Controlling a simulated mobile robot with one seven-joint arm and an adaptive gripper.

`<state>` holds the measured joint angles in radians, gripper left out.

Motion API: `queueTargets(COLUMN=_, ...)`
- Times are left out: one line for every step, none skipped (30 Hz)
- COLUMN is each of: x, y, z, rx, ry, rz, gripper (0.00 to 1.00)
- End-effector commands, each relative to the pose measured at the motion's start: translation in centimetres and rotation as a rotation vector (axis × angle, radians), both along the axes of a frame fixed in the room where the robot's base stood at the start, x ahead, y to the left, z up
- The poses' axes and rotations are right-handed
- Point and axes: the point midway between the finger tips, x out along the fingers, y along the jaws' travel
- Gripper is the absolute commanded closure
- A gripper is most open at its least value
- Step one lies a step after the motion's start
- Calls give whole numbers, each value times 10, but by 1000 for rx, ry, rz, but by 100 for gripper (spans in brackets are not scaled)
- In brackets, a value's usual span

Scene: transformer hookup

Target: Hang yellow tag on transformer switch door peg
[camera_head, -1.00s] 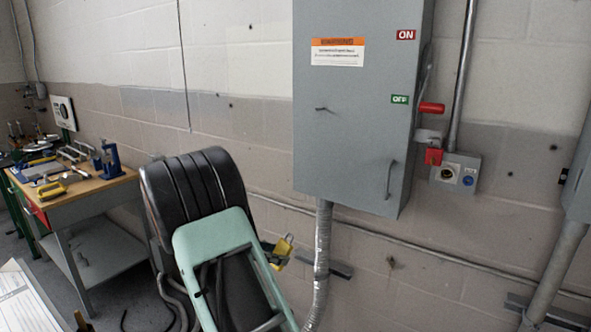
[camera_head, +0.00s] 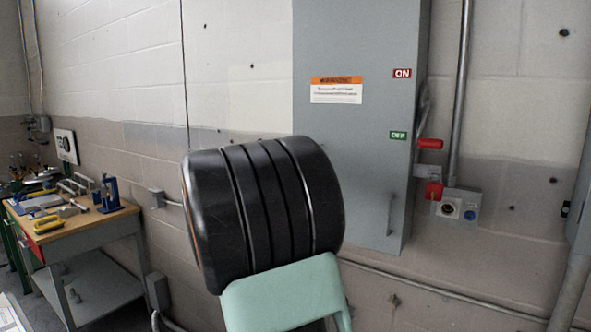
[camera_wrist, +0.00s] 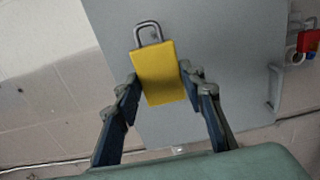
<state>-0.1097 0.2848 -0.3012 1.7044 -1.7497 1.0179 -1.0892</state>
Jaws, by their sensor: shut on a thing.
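The yellow tag (camera_wrist: 158,72) looks like a padlock with a grey metal shackle at its top. In the wrist view my gripper (camera_wrist: 159,80) is shut on its sides, with the shackle pointing up and away. The tag is in front of the grey transformer switch door (camera_wrist: 225,60); I cannot tell the gap. The switch door (camera_head: 345,45) also shows in the head view. The door peg cannot be seen now; my arm covers that part of the door in the head view, along with my gripper and the tag.
A red lever (camera_head: 430,143) and a red lock (camera_head: 433,190) are on the box's right side. A door handle (camera_head: 390,215) is low on the door. A conduit (camera_head: 460,90) runs up beside the box. A workbench (camera_head: 90,222) with tools stands at left.

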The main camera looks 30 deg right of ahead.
Motion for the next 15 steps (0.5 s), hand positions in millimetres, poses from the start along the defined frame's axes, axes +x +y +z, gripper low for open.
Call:
queueTargets(x=1, y=-3, z=0, rx=-1, ry=0, rz=-1, gripper=84)
queueTargets(x=2, y=-5, z=0, rx=-1, ry=0, rz=-1, gripper=84)
queueTargets(x=2, y=-7, z=0, rx=0, ry=0, rz=-1, gripper=84)
queueTargets(x=3, y=-9, z=-1, rx=0, ry=0, rz=-1, gripper=84)
queueTargets(x=4, y=-11, z=-1, rx=0, ry=0, rz=-1, gripper=84)
queueTargets(x=5, y=-13, z=-1, rx=0, ry=1, rz=-2, gripper=84)
queueTargets(x=5, y=-14, z=-2, rx=0, ry=1, rz=-2, gripper=84)
queueTargets(x=6, y=-16, z=-2, rx=0, ry=1, rz=-2, gripper=84)
queueTargets(x=7, y=-18, z=-2, rx=0, ry=1, rz=-1, gripper=84)
queueTargets(x=8, y=-20, z=-2, rx=0, ry=1, rz=-1, gripper=84)
queueTargets(x=9, y=-21, z=-2, rx=0, ry=0, rz=0, gripper=84)
queueTargets(x=10, y=-23, z=-2, rx=1, ry=0, rz=0, gripper=84)
queueTargets(x=10, y=-25, z=-3, rx=1, ry=0, rz=-1, gripper=84)
queueTargets(x=11, y=-27, z=-3, rx=1, ry=0, rz=-1, gripper=84)
queueTargets(x=12, y=-29, z=-3, rx=1, ry=0, rz=-2, gripper=84)
